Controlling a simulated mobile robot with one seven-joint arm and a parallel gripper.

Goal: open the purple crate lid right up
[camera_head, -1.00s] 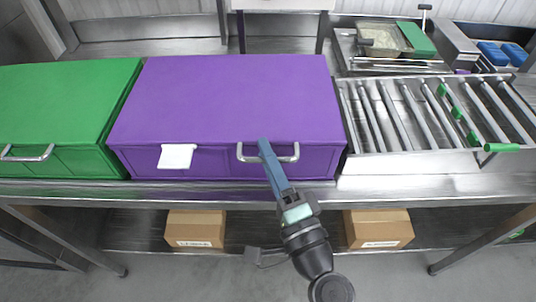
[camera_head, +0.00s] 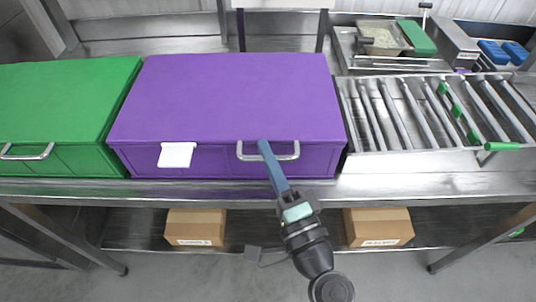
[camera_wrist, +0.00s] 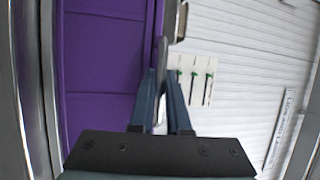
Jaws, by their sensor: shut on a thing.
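The purple crate (camera_head: 225,100) stands on the steel table with its lid lying flat and closed. A grey metal handle (camera_head: 284,157) is on its front face, right of centre. My gripper (camera_head: 264,146) reaches up from the front and is shut on the left part of this handle. In the wrist view my fingers (camera_wrist: 162,85) come together at a grey bar, with the purple crate (camera_wrist: 100,60) on the left. The exact contact is partly hidden by the fingers.
A white tag (camera_head: 176,154) hangs on the crate's front. A green crate (camera_head: 60,105) stands close on the left. A roller conveyor (camera_head: 430,112) is on the right. Cardboard boxes (camera_head: 194,228) sit on the shelf below. The space above the purple lid is clear.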

